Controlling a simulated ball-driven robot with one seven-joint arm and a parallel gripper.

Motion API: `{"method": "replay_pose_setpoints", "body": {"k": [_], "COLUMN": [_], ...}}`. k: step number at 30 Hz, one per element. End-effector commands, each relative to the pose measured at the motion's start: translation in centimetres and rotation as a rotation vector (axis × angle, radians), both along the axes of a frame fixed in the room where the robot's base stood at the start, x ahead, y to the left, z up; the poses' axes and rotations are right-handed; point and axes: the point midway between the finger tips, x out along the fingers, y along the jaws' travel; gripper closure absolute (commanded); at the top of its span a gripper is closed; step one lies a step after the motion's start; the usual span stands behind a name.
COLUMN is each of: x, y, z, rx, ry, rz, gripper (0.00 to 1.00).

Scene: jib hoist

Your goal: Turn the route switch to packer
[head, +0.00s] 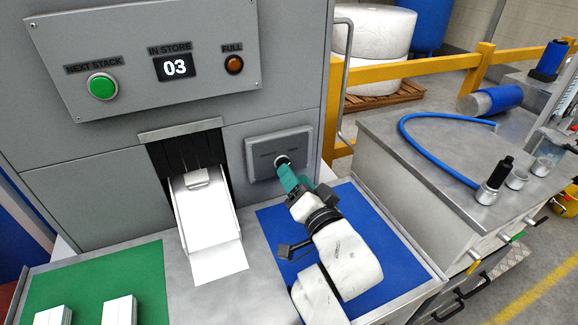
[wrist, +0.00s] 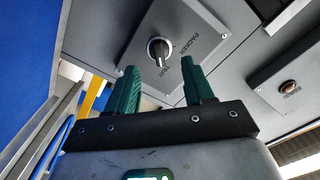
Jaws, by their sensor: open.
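The route switch (head: 281,160) is a small round knob on a grey plate (head: 262,150) on the machine front, right of the chute. In the wrist view the knob (wrist: 160,49) has a dark bar with a pale rim. The words PACKER and TRAY are printed beside it. The bar seems to point down in the picture, roughly towards TRAY; its exact angle is hard to tell. My gripper (head: 287,170) is close in front of the plate. In the wrist view its green fingers (wrist: 159,65) are spread, with the knob beyond the gap between their tips; contact cannot be told.
A chute (head: 208,215) with white sheets slopes out left of the switch. Above are a green button (head: 102,87), a display reading 03 (head: 175,68) and an amber lamp (head: 233,64). A blue mat (head: 265,225) lies below my arm. A vertical handle (head: 343,80) stands right.

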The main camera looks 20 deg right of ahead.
Motion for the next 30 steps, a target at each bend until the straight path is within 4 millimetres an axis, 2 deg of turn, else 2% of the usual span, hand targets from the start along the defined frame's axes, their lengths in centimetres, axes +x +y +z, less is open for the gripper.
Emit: {"method": "replay_pose_setpoints", "body": {"k": [3,9,20,30], "x": [2.0,3.7,4.1,4.0], "y": [0.0,0.0,0.0,0.0], "z": [0.2,0.1,0.0,0.0], "rx": [-0.001,-0.001,0.000,0.000], "ry": [-0.001,-0.001,0.000,0.000], "rz": [-0.001,-0.001,0.000,0.000], "gripper": [0.48,0.48,0.49,0.81]}}
